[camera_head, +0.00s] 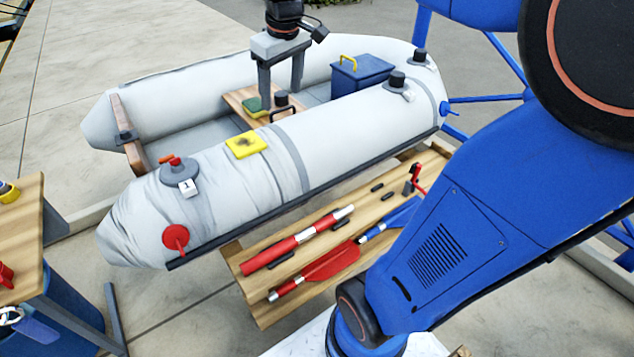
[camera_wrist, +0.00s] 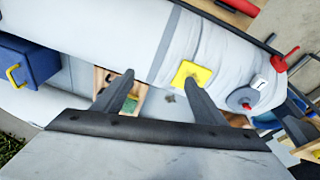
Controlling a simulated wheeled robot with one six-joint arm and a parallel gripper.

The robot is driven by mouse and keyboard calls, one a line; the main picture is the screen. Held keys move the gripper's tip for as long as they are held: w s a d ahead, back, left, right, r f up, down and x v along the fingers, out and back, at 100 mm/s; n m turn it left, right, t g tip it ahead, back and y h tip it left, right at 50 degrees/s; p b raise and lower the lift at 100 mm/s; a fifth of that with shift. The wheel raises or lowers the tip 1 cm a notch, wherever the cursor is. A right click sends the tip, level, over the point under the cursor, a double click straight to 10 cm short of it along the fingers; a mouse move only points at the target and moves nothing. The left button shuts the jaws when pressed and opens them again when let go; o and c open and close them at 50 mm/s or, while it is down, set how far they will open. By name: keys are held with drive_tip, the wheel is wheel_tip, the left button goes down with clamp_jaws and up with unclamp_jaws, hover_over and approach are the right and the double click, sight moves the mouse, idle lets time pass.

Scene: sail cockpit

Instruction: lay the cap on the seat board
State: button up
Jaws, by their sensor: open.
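The black cap (camera_head: 282,98) is by the right end of the wooden seat board (camera_head: 236,97), just behind the near tube. It appears to rest on the board, though its base is hard to make out. My gripper (camera_head: 281,88) is open above the board, with its fingers pointing down and apart from each other. In the wrist view, my gripper (camera_wrist: 160,92) has nothing held between its fingers. Part of the seat board (camera_wrist: 98,82) shows there beside the left finger, which partly hides it.
A green pad (camera_head: 252,106) lies on the board. A blue box (camera_head: 362,74) stands to its right inside the grey dinghy. A bench (camera_head: 330,228) with red paddle parts is in front.

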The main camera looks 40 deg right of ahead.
drive_tip(key=s+a+f+m, duration=0.1)
drive_tip(key=s+f, duration=0.2)
drive_tip(key=s, duration=0.4)
drive_tip(key=s+a+f+t, duration=0.1)
drive_tip(key=s+a+f, duration=0.1)
drive_tip(key=s+f, duration=0.2)
drive_tip(key=s+a+f+m+t, duration=0.1)
drive_tip(key=s+f, duration=0.2)
drive_tip(key=s, duration=0.7)
drive_tip(key=shift+a+f+m, duration=0.3)
drive_tip(key=shift+a+f, duration=0.1)
